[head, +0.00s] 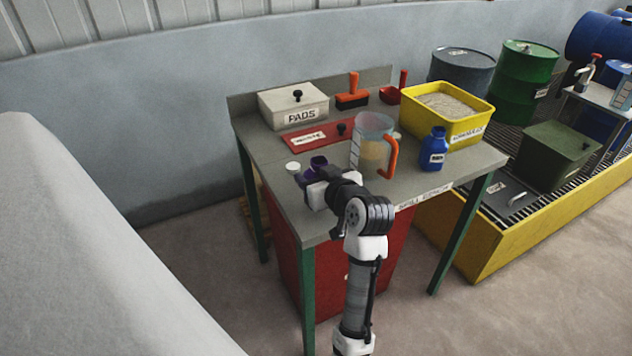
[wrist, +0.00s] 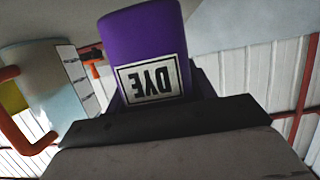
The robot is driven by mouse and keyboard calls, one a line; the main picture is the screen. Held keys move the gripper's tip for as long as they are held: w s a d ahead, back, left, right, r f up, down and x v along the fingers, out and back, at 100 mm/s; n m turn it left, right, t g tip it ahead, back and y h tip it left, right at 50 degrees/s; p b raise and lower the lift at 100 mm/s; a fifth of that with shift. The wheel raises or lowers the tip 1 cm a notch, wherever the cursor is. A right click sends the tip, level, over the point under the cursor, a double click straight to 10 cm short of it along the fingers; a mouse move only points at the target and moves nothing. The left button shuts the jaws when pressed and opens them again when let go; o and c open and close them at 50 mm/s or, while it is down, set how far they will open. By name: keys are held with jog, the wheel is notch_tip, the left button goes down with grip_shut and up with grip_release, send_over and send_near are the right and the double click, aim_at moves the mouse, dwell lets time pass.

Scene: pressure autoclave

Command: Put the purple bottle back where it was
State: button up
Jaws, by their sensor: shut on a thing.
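The purple bottle (wrist: 142,38) with a DYE label fills the upper middle of the wrist view, and the label reads upside down there. My gripper (wrist: 155,100) is shut on it. In the head view the bottle (head: 318,162) shows as a small purple piece at my gripper (head: 312,182), over the front left of the bench. Most of it is hidden there by my gripper, so I cannot tell its tilt or whether it touches the bench. A clear measuring jug (head: 370,150) with an orange handle stands just right of it, holding some tan contents. The jug also shows in the wrist view (wrist: 45,75).
On the grey bench (head: 420,185) are a small white round thing (head: 292,167), a red-lidded tray (head: 318,137), a PADS box (head: 293,105), a blue bottle (head: 433,148) and a yellow bin (head: 449,118). A large pale surface (head: 80,250) lies at left.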

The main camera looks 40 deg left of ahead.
jog(key=shift+f, duration=0.85)
jog(key=shift+f, duration=0.1)
jog(key=o, duration=1.2)
jog(key=shift+f, duration=0.1)
